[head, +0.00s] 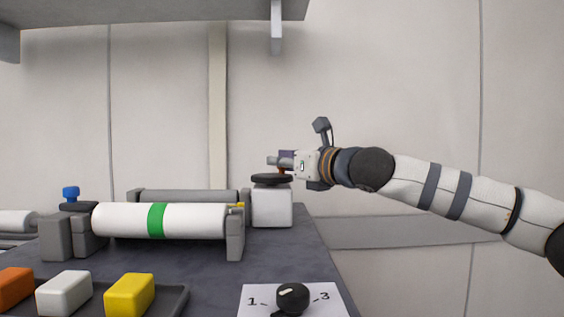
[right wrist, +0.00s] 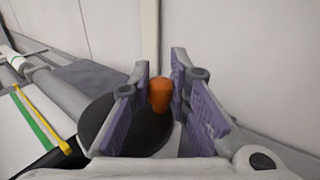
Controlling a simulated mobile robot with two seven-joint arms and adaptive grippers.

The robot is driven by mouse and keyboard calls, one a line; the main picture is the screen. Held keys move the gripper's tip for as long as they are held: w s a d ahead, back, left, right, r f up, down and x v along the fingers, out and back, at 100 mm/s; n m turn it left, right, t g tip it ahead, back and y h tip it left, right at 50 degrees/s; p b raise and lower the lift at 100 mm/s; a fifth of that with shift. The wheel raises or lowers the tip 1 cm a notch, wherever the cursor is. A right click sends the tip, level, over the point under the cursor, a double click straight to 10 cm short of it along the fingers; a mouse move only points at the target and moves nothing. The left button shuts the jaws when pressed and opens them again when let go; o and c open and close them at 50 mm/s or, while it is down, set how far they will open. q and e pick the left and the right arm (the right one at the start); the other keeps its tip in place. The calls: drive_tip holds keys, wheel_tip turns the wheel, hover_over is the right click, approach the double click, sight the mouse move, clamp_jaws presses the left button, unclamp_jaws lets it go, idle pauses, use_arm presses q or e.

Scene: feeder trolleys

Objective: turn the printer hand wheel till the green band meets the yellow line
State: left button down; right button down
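The printer's white roller (head: 190,220) carries a green band (head: 156,220). The band also shows in the right wrist view (right wrist: 36,122), beside the yellow line (right wrist: 43,118) and apart from it. In the head view only a small yellow end (head: 238,205) shows. The black hand wheel (head: 271,179) lies flat on a white block; it also shows in the right wrist view (right wrist: 108,120). My right gripper (head: 280,161) is above the wheel's rim, its fingers close on both sides of the orange handle (right wrist: 160,95). My left gripper is out of view.
A dark tray (head: 178,300) with orange, white and yellow blocks stands at the front left. A black knob (head: 292,297) sits on a numbered plate at the front. A blue knob (head: 70,193) tops the printer's left end. A grey shelf (head: 150,10) hangs overhead.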

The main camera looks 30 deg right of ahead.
drive_tip(key=shift+f+m+h+b, duration=0.25)
drive_tip(key=shift+m+h+b, duration=0.2)
drive_tip(key=shift+h, duration=0.35)
drive_tip(key=m+h, duration=0.1)
drive_tip(key=m+h+b, duration=0.1)
drive_tip(key=h, duration=0.1)
drive_tip(key=shift+s, duration=0.35)
drive_tip(key=shift+s+r+m+g+h, duration=0.2)
drive_tip(key=shift+m+g+h, duration=0.2)
drive_tip(key=shift+m+h, duration=0.55)
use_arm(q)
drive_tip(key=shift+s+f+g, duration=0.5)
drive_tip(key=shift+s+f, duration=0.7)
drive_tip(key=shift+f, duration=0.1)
use_arm(e)
drive_tip(key=shift+s+m+g+h, duration=0.2)
drive_tip(key=shift+m+g+h, duration=0.25)
drive_tip(key=shift+h, duration=0.5)
drive_tip(key=shift+s+m+g+h, duration=0.15)
drive_tip(key=shift+m+g+h, duration=0.3)
drive_tip(key=shift+h, duration=0.45)
drive_tip(key=shift+m+h, duration=0.3)
drive_tip(key=c, duration=1.5)
unclamp_jaws()
drive_tip(key=shift+s+a, duration=0.1)
